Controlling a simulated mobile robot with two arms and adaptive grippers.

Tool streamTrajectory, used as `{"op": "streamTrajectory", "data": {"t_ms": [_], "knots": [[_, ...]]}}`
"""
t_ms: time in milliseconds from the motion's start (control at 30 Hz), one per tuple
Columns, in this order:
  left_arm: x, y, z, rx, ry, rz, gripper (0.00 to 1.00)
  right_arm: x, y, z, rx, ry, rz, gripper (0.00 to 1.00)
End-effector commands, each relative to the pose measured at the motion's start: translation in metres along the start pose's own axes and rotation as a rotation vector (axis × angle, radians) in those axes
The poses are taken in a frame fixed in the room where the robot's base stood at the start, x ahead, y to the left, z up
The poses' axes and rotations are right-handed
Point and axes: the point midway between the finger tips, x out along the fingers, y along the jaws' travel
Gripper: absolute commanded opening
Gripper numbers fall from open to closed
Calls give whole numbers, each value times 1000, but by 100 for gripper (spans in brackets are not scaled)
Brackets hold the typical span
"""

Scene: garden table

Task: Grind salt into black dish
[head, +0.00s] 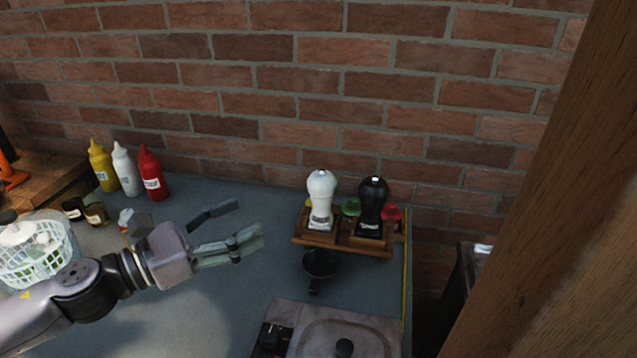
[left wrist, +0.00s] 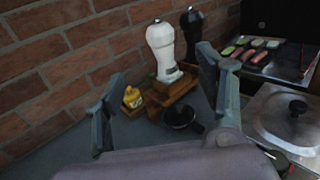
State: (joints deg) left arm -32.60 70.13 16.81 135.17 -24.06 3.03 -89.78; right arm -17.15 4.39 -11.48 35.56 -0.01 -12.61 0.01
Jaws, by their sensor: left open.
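A white grinder (head: 321,196) and a black grinder (head: 373,203) stand upright side by side on a wooden rack (head: 340,243) near the brick wall. The labels are too small to read. A small black dish (head: 320,264) with a short handle sits on the table in front of the rack. My left gripper (head: 250,218) is open and empty, to the left of the rack and dish. In the left wrist view the white grinder (left wrist: 162,45) shows between the spread fingers, with the black dish (left wrist: 181,117) lower, near the right finger. My right gripper is not in view.
Yellow, white and red bottles (head: 151,172) stand by the wall at left, beyond small jars (head: 96,213) and a basket (head: 38,259). A lidded grill plate (head: 345,325) is at the front. The left wrist view shows food on a grill (left wrist: 262,55). A wooden post (head: 550,200) blocks the right.

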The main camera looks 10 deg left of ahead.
Motion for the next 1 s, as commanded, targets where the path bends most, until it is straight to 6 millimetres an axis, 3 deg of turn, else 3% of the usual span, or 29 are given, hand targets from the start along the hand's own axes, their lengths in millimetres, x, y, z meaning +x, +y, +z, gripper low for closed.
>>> {"op": "streamTrajectory", "data": {"t_ms": [467, 1000], "knots": [[26, 1, 1, 4, 0, 0, 65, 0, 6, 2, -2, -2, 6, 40], [60, 1, 5, 0, -3, 1, 65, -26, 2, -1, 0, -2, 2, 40]]}}
